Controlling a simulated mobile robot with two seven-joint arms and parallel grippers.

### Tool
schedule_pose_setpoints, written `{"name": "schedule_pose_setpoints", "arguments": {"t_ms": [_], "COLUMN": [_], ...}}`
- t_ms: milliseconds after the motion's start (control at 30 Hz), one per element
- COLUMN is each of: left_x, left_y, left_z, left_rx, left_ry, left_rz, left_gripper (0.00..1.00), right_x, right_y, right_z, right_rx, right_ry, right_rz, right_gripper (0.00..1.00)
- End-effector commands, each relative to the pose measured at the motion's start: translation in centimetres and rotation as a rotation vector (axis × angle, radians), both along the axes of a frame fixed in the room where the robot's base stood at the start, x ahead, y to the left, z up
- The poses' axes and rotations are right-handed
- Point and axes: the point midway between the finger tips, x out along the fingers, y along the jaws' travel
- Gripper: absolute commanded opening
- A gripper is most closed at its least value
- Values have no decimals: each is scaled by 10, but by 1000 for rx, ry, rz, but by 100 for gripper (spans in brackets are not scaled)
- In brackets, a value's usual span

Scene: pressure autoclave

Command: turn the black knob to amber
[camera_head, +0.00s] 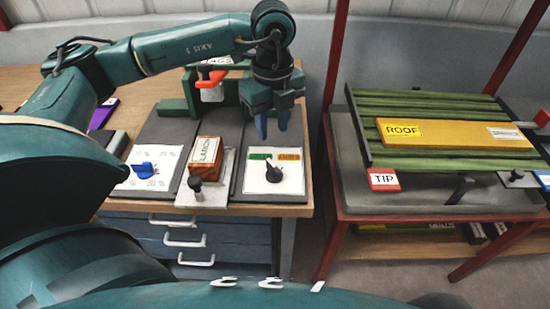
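The black knob (273,173) sits on a white plate (260,186) on the right part of the workbench. Behind the knob, the plate bears a green label (260,157) on the left and an amber label (289,157) on the right. The knob's narrow part points away from me, toward the labels; which one it marks is too small to tell. My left gripper (273,126) hangs above and behind the knob, fingers pointing down, apart and empty. It does not touch the knob. My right gripper is not in view.
Left of the plate are a brown labelled block (206,153), a small black-topped post (195,184) and a blue knob (145,170) on another white plate. A red-handled item (212,80) stands behind. A red-framed table (440,208) with green slats stands right, across a gap.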

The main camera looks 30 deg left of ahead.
Motion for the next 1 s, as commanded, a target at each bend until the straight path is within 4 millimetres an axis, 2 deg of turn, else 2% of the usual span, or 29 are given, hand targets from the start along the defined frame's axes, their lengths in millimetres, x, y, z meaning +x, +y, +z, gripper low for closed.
{"name": "schedule_pose_setpoints", "arguments": {"t_ms": [300, 500, 700, 967, 1000], "left_x": [-1, -1, -1, 0, 0], "left_y": [-1, -1, -1, -1, -1], "left_z": [-67, -98, -111, -112, -112], "left_rx": [-2, -4, -5, -5, -5], "left_ry": [5, 3, 2, 1, 1], "left_rz": [-2, -4, -4, -4, -4], "left_gripper": [34, 34, 34, 34, 31], "right_x": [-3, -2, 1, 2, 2], "right_y": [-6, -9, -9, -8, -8], "right_z": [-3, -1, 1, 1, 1], "right_rx": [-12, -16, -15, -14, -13], "right_ry": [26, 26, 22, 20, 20], "right_rz": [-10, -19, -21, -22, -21], "right_gripper": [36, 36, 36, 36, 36]}}
